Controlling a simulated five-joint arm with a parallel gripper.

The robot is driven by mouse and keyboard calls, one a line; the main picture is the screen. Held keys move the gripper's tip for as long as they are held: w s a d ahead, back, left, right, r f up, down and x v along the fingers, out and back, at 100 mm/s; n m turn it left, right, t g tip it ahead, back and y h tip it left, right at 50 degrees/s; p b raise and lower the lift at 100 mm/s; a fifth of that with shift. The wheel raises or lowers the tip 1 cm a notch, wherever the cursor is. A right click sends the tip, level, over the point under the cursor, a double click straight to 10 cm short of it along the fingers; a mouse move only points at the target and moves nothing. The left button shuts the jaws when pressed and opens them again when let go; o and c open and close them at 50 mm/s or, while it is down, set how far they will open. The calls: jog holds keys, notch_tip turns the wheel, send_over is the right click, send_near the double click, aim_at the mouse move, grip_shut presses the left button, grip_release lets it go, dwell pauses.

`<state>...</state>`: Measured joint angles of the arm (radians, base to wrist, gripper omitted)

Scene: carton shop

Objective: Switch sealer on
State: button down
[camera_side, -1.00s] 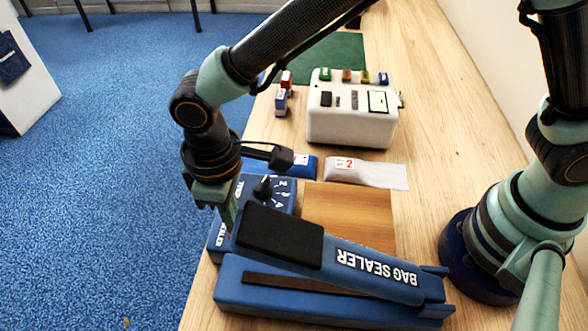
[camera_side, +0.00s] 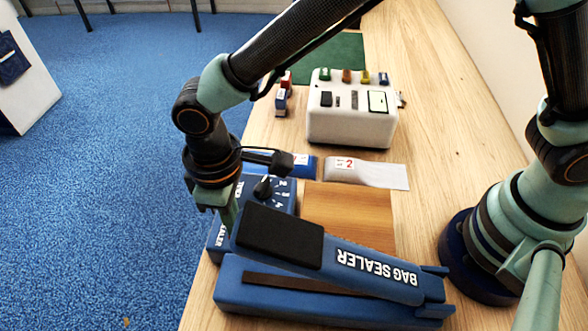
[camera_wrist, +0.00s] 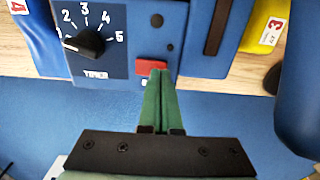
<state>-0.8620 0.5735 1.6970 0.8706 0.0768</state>
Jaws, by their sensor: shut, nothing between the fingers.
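The bag sealer has a blue lower body (camera_side: 300,305) and a raised lever with a black pad (camera_side: 278,235). Its blue control box (camera_side: 285,205) carries a black dial knob (camera_side: 263,187), which also shows in the wrist view (camera_wrist: 85,43). A red switch (camera_wrist: 151,65) is on the box's near edge in the wrist view; the lever hides it in the side view. My gripper (camera_wrist: 160,74) is shut and empty, its green fingertips at the switch's lower right edge. I cannot tell whether they touch it. In the side view the fingers (camera_side: 228,213) are partly behind the pad.
A blue pouch (camera_side: 305,165) and a white pouch (camera_side: 343,168) lie beyond the box. A white machine (camera_side: 350,130) stands farther back. A yellow pouch (camera_wrist: 262,28) shows in the wrist view. The raised lever is close beside my fingers.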

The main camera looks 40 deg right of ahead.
jog(key=shift+f, duration=0.55)
dwell(0.4)
jog(key=shift+r, duration=3.55)
jog(key=w+d+r+m+t, duration=0.1)
jog(key=w+d+r, duration=0.1)
jog(key=d+r, duration=0.15)
jog(key=w+d+r+m, duration=0.1)
jog(key=w+d+r, duration=0.1)
jog(key=d, duration=0.3)
jog(key=s+d+r+m+t, duration=0.1)
jog(key=d+r+m, duration=0.1)
jog(key=d, duration=0.6)
jog(key=s+d+r+m+t, duration=0.1)
jog(key=s+d+m+t, duration=0.1)
jog(key=d, duration=0.7)
jog(key=s+d+r+m+t, duration=0.1)
jog(key=d+r+m, duration=0.1)
jog(key=d, duration=0.6)
jog(key=shift+s+d+r+m+t, duration=0.2)
jog(key=shift+s+r+m+t, duration=0.15)
jog(key=shift+m, duration=0.15)
